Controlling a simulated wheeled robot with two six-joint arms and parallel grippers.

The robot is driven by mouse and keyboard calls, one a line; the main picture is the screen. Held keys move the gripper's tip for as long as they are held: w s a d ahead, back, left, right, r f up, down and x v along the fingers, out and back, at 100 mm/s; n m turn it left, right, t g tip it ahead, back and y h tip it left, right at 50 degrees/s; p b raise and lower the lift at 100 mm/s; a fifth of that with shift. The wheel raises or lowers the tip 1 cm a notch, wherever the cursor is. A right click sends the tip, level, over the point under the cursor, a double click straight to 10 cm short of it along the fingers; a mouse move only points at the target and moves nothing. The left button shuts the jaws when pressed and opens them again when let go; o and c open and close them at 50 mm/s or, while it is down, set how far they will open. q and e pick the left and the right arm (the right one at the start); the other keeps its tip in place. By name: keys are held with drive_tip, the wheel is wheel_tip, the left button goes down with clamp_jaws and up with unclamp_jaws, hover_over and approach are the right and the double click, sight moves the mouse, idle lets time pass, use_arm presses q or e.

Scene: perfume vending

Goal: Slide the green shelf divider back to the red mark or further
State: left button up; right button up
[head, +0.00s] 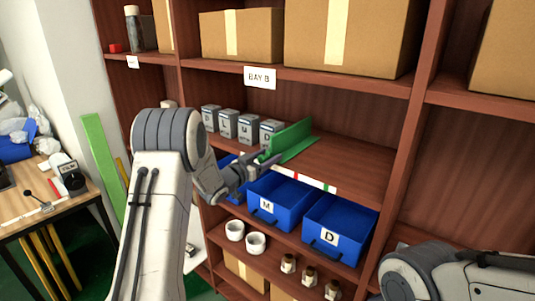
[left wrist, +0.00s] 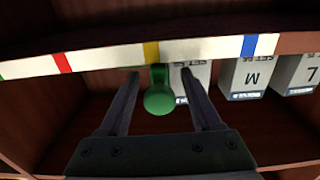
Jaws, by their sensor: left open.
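The green shelf divider (head: 291,138) stands upright on the middle shelf, right of several grey boxes. Its round green knob (left wrist: 159,99) shows in the left wrist view between the fingers of my left gripper (left wrist: 160,73), with gaps on both sides. In the head view my left gripper (head: 266,158) is open at the divider's front end. The red mark (left wrist: 62,63) is on the shelf's white edge strip, left of the knob in the left wrist view; it also shows in the head view (head: 296,177), right of my gripper. The knob lines up with the yellow mark (left wrist: 151,52). My right gripper is out of view.
Grey lettered boxes (head: 247,128) stand left of the divider. The shelf (head: 335,160) is bare to its right. Blue bins marked M (head: 267,206) and D (head: 328,237) sit just below, with white cups (head: 255,242) lower down. A wooden upright (head: 400,150) bounds the bay at right.

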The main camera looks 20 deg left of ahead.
use_arm(q)
drive_tip(key=shift+w+d, duration=0.1)
clamp_jaws()
idle(1.4)
